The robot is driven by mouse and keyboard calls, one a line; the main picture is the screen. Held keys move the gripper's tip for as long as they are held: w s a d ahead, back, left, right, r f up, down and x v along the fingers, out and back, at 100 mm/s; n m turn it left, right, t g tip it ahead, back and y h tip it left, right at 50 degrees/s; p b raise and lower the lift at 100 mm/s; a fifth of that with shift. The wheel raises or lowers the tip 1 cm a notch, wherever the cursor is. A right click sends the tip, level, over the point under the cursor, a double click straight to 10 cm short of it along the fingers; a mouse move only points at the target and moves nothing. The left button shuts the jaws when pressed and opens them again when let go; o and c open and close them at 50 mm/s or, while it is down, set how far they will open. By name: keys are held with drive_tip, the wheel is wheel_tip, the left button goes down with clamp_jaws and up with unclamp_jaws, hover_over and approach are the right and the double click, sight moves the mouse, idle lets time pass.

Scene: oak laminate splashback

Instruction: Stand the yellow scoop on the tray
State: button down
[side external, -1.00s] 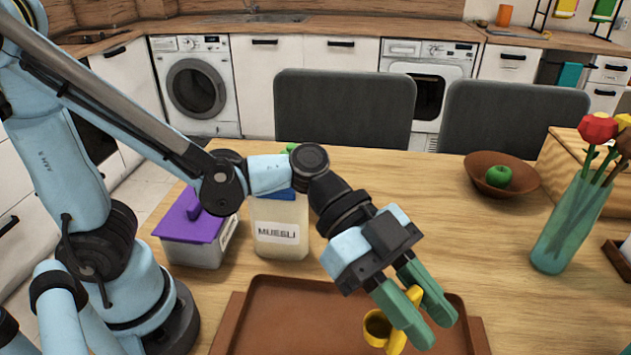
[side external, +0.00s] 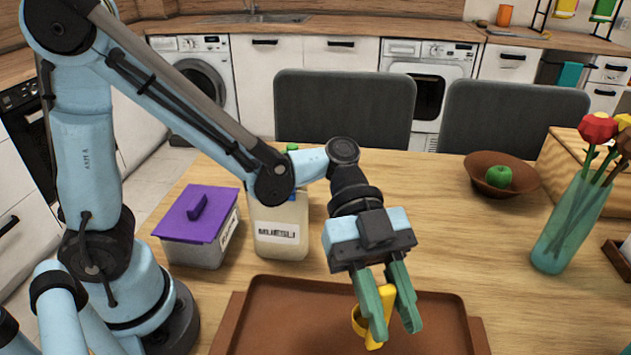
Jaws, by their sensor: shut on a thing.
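The yellow scoop (side external: 374,335) is between the green fingers of my gripper (side external: 393,318), which is shut on it. Its round cup shows at the left of the fingers, and its handle runs down between them. The fingers hide part of it. The brown tray (side external: 290,300) lies on the table below, at the bottom of the view. The scoop is over the tray; I cannot tell whether its lower end touches it.
A purple-lidded container (side external: 202,222) and a muesli jar (side external: 281,228) stand behind the tray at left. A brown bowl (side external: 482,180) with a green apple (side external: 498,177) is at back right. A vase of flowers (side external: 570,225) stands at right. Table is clear right of the jar.

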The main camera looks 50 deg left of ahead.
drive_tip(key=w+a+f, duration=0.1)
drive_tip(key=w+f, duration=0.3)
drive_tip(key=f, duration=0.3)
drive_tip(key=shift+w+a, duration=0.2)
drive_tip(key=shift+w, duration=0.1)
drive_tip(key=c, duration=0.9)
unclamp_jaws()
drive_tip(key=shift+f, duration=0.1)
drive_tip(key=v, duration=1.2)
drive_tip(key=shift+s+r, duration=0.1)
drive_tip(key=shift+r, duration=0.15)
